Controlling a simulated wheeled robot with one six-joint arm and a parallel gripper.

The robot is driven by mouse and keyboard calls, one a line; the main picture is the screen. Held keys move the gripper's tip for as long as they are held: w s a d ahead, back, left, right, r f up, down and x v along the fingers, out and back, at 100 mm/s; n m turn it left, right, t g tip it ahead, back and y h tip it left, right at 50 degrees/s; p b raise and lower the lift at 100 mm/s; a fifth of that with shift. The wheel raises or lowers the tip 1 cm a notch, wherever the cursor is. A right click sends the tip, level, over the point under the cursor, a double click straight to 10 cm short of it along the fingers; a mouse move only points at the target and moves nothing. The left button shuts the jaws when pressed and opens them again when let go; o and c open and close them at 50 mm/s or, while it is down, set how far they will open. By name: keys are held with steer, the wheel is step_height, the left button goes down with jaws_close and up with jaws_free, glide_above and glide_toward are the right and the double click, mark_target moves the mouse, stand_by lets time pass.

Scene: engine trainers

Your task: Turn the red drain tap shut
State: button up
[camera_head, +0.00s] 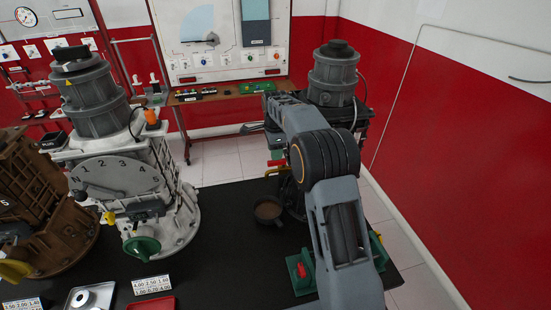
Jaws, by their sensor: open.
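My arm rises from the bottom right and bends at the elbow in front of the right-hand engine trainer (333,75). My gripper (250,128) is at the far end of the arm, pointing left, small and partly hidden by my own forearm. It is open, with nothing seen in it. A small red part (276,163) shows low on the right-hand trainer, just left of my arm. It may be the red drain tap, but its shape and turn are too small to tell. My gripper is apart from it, above and left in the picture.
A dark cup (268,210) stands on the black table (225,225). A green block with a red part (301,270) is beside my arm. The white trainer (125,185) has a green handwheel (142,247). A brown trainer (40,190) stands far left. A bench with a panel is behind.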

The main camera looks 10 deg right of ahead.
mark_target(277, 162)
steer(key=shift+f+p, duration=0.35)
steer(key=shift+f, duration=1.85)
jaws_close()
